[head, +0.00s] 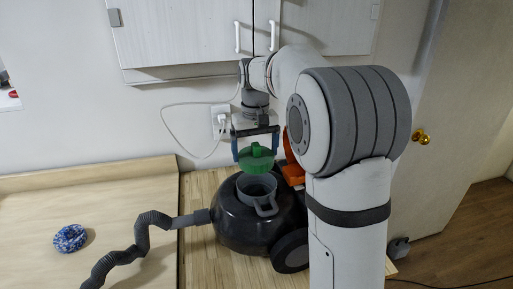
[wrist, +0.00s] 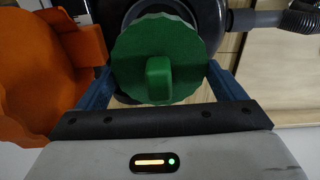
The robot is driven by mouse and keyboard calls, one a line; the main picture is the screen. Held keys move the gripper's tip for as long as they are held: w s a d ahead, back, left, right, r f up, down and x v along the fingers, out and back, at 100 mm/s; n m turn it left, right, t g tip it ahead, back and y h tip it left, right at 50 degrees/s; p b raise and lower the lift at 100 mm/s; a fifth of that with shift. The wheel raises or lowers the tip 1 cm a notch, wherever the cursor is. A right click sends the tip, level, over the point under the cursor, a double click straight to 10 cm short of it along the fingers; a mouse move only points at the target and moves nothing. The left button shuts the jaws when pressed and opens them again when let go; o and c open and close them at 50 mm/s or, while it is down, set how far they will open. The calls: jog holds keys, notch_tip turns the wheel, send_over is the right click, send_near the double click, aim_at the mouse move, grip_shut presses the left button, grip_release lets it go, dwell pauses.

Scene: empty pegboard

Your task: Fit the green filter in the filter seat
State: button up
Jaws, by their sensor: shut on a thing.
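The green filter (head: 257,157) is a round disc with a ribbed edge and a raised grip block. In the wrist view the filter (wrist: 158,55) sits between the two blue fingers of my gripper (wrist: 160,80). The filter seat (head: 257,186) is a grey round cup with a looped handle in the top of the black vacuum body (head: 240,232). The filter is apart from the seat, just above it in the head view. The wrist view hides the seat behind the filter.
An orange part (head: 293,165) stands close behind the vacuum and shows large in the wrist view (wrist: 45,65). A grey hose (head: 140,243) runs left from the vacuum. A blue-white ring (head: 70,238) lies on the left board. A cord hangs from the wall socket (head: 221,121).

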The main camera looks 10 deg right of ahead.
jog(key=shift+s+f+b, duration=0.15)
jog(key=shift+f+b, duration=0.35)
jog(key=shift+f, duration=0.15)
jog(key=shift+f+b, duration=1.4)
jog(key=shift+f, duration=0.85)
jog(key=shift+f+b, duration=0.45)
jog(key=shift+f, duration=0.75)
jog(key=o, duration=0.7)
jog(key=shift+d+r+b, duration=0.1)
jog(key=shift+r+b, duration=0.2)
jog(key=shift+r, duration=3.6)
